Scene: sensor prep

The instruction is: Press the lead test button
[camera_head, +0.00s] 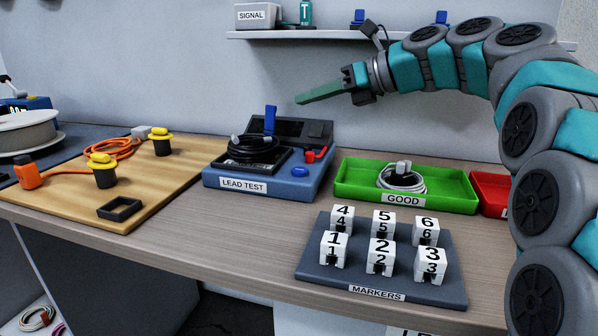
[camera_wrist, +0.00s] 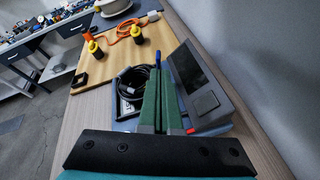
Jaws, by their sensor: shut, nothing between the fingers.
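The blue lead test station (camera_head: 262,186) stands on the bench, with a "LEAD TEST" label on its front. A coiled black cable (camera_head: 255,148) lies in its dark tray. My gripper (camera_head: 299,100) is shut and empty, with long green fingers. It is in the air above the station, apart from it, pointing left. In the wrist view the shut fingers (camera_wrist: 159,70) cover part of the station (camera_wrist: 200,85), and I cannot make out the blue button there.
A green "GOOD" tray (camera_head: 445,190) with a coiled white cable is to the right, beside a red tray (camera_head: 490,192). A dark markers board (camera_head: 310,262) with numbered blocks is in front. A wooden board (camera_head: 60,206) with orange cable is left. A shelf (camera_head: 330,35) is on the wall.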

